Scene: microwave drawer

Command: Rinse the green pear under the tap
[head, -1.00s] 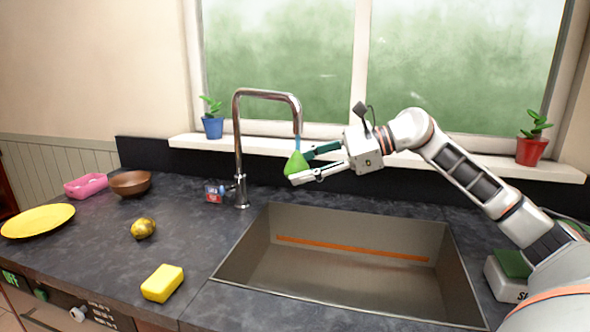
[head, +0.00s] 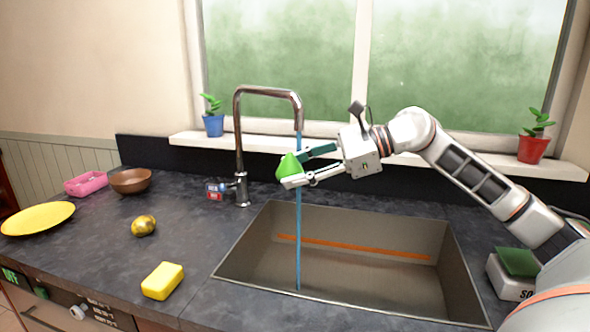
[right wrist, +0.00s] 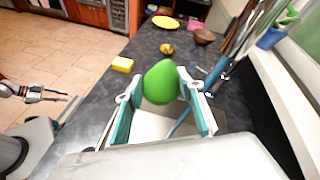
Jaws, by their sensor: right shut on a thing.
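The green pear (head: 288,167) is between the fingers of my right gripper (head: 304,165), which is shut on it above the sink's back left part. The pear also shows in the right wrist view (right wrist: 161,83). The metal tap (head: 238,140) arches over the sink. A blue water stream (head: 298,230) falls from its spout to the sink floor, just right of the pear, past the gripper fingers. Whether it touches the pear is unclear. My left gripper (right wrist: 52,94) shows at the left of the right wrist view, empty, its fingers apart.
The sink (head: 350,265) is otherwise empty. A yellow sponge (head: 162,281), a dark yellow fruit (head: 144,225), a brown bowl (head: 130,181), a pink dish (head: 86,184) and a yellow plate (head: 38,219) are on the left counter. Potted plants (head: 213,125) stand on the sill.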

